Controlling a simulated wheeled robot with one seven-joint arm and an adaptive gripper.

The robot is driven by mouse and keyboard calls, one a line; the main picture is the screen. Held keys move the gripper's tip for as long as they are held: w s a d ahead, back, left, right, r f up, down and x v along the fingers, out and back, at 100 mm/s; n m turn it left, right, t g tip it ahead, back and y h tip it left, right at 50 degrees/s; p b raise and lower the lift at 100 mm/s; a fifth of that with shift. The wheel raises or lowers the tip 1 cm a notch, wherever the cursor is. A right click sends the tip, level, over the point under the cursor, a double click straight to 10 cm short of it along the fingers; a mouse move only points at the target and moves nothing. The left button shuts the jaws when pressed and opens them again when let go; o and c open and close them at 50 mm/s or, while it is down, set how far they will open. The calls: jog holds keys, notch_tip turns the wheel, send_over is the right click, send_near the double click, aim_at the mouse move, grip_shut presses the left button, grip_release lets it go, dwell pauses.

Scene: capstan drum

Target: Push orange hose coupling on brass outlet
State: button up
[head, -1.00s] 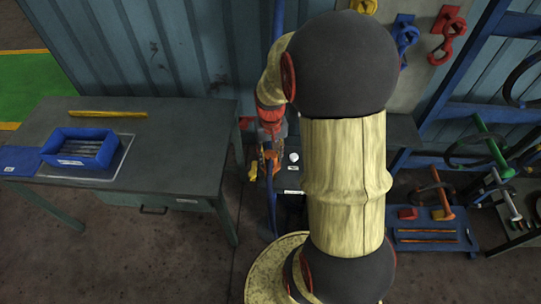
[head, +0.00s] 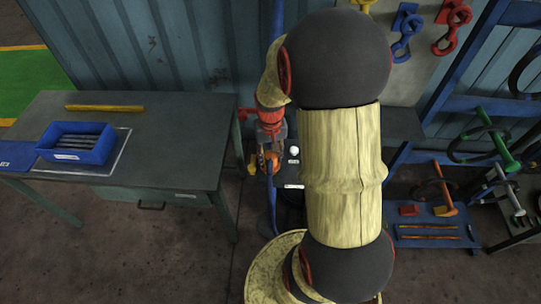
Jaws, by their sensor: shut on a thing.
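The orange hose coupling (head: 269,161) is small in the head view, just below my gripper (head: 269,148), left of my arm. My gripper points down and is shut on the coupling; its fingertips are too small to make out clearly. A blue hose (head: 271,205) hangs below the coupling. A small yellow, brass-like part (head: 252,166) shows just left of the coupling and may be the brass outlet. I cannot tell whether the coupling touches it or is apart from it.
A grey workbench (head: 165,150) with a blue box (head: 77,148) and a yellow bar (head: 104,107) stands at left. A dark unit with a white knob (head: 293,151) is right of the coupling. A blue rack (head: 425,232) with tools stands at right. A corrugated wall closes the back.

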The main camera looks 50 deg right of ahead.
aim_at(270, 155)
jog(key=shift+f, duration=0.6)
dwell(0.3)
jog(key=o, duration=1.4)
notch_tip(270, 155, up, 12)
